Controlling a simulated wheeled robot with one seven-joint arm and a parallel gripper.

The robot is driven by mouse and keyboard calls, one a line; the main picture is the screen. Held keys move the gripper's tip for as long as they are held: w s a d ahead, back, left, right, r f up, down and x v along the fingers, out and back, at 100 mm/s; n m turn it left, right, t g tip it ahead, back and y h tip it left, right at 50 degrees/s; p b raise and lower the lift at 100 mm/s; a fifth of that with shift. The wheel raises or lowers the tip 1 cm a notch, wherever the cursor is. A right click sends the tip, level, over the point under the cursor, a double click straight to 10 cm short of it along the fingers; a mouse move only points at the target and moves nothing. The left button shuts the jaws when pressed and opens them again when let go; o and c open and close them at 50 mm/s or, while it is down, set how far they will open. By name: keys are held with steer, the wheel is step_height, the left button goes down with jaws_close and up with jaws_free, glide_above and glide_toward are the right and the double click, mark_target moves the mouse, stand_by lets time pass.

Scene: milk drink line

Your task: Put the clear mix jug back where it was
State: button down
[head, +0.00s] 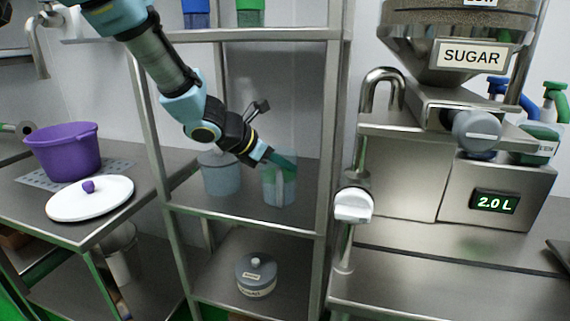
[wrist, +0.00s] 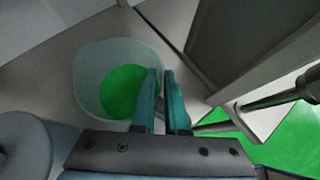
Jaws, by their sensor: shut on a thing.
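The clear mix jug (head: 279,186) is a see-through, pale jug on the middle shelf of the steel rack, near the right post. It looks upright, and its base appears to be at the shelf surface; I cannot tell whether it bears its weight there. My gripper (head: 282,160) is shut on the jug's rim or wall from above left. In the wrist view the jug (wrist: 106,64) shows its open round mouth, with green visible inside or through its bottom. The fingers (wrist: 163,103) are at the jug's right side and hide part of it.
A grey lidded container (head: 221,178) stands left of the jug on the same shelf (head: 235,208). A smaller labelled pot (head: 256,275) is on the shelf below. The sugar dispenser (head: 450,130) stands right. A purple tub (head: 65,152) and white lid (head: 90,199) are left.

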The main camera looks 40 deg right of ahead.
steer(key=shift+r, duration=0.1)
steer(key=c, duration=0.9)
jaws_free()
steer(key=v, duration=1.2)
steer(key=shift+a, duration=0.1)
steer(key=w+a+f+m+t+y, duration=0.1)
steer(key=a+f+m+y, duration=0.2)
steer(key=a, duration=1)
steer(key=w+a+f+m+t+y, duration=0.1)
steer(key=a+f+m+y, duration=0.2)
steer(key=a+m, duration=0.5)
steer(key=w+a+f+m+y, duration=0.2)
steer(key=a+f+m+y, duration=0.2)
steer(key=a, duration=1.5)
steer(key=shift+f+m+t, duration=0.4)
steer(key=shift+f+m, duration=0.3)
steer(key=shift+m, duration=0.5)
